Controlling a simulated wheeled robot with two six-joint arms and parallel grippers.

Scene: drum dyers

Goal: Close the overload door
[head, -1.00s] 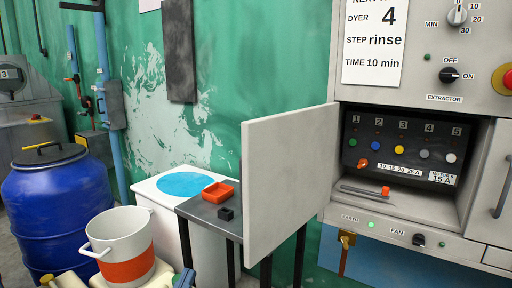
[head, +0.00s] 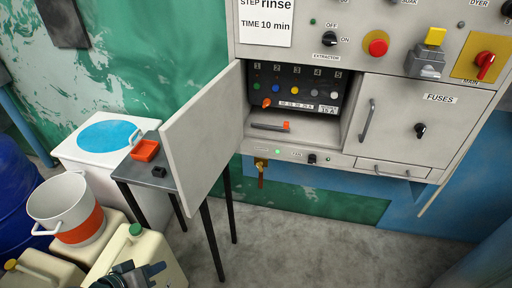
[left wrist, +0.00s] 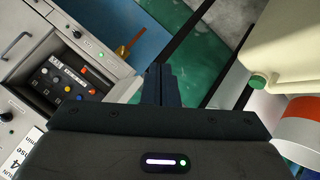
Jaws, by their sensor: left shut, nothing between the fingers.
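The overload door (head: 203,137) is a flat grey panel standing wide open at the left edge of the overload compartment (head: 292,100). It sticks out toward me, over the small dark table. The compartment shows several coloured buttons and an orange-ended lever inside. It also shows in the left wrist view (left wrist: 68,82), turned round; I cannot make out the door there. My left gripper (head: 154,270) is low in the head view, in front of the cream canister and apart from the door. In the left wrist view its fingers (left wrist: 160,84) are together and empty. My right gripper is not in view.
The dark table (head: 150,178) holds an orange tray (head: 145,150) and a small black block. A white bucket (head: 62,205), a cream canister (head: 160,255) and a blue drum (head: 15,160) stand at left. The fuses door (head: 425,115) is shut. Floor below the cabinet is clear.

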